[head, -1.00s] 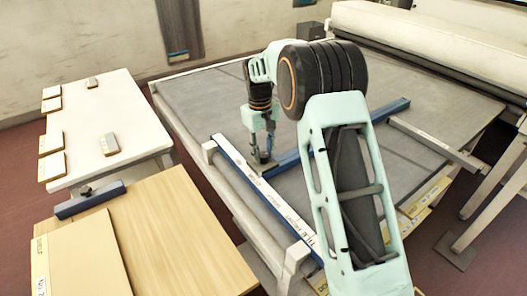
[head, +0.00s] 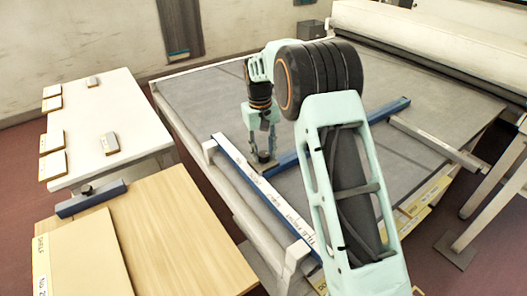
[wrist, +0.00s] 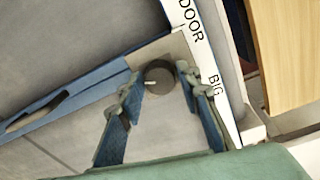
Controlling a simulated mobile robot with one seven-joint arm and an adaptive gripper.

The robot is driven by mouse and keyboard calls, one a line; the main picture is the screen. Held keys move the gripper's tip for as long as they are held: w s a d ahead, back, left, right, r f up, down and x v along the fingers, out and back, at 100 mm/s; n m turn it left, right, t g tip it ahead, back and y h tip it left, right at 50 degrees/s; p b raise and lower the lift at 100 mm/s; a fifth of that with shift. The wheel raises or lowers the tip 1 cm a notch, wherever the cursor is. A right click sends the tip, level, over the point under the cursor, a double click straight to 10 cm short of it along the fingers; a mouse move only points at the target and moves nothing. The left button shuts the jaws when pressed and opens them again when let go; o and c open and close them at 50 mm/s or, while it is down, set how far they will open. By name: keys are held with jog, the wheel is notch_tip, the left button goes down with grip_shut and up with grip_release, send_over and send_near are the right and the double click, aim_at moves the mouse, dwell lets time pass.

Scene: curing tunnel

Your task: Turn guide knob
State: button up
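The guide knob (wrist: 158,79) is a dark round knob with a small pale mark at its left edge. It sits on a grey-beige plate (wrist: 163,47) where the blue bar meets the white-topped rail lettered "DOOR" and "BIG". My gripper (wrist: 158,77) reaches down over it, one finger on each side. The fingertips look close against the knob's sides; the exact contact is hard to see.
The grey table (head: 205,100) is clear around the guide. The labelled rail (head: 262,195) runs along its left side. A wooden-topped table (head: 175,215) and a white table (head: 125,85) with small blocks stand left.

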aim_at(262, 155)
jog(key=shift+o, duration=1.2)
notch_tip(262, 155, up, 12)
jog(key=shift+s+a, duration=0.15)
jog(key=shift+a, duration=0.15)
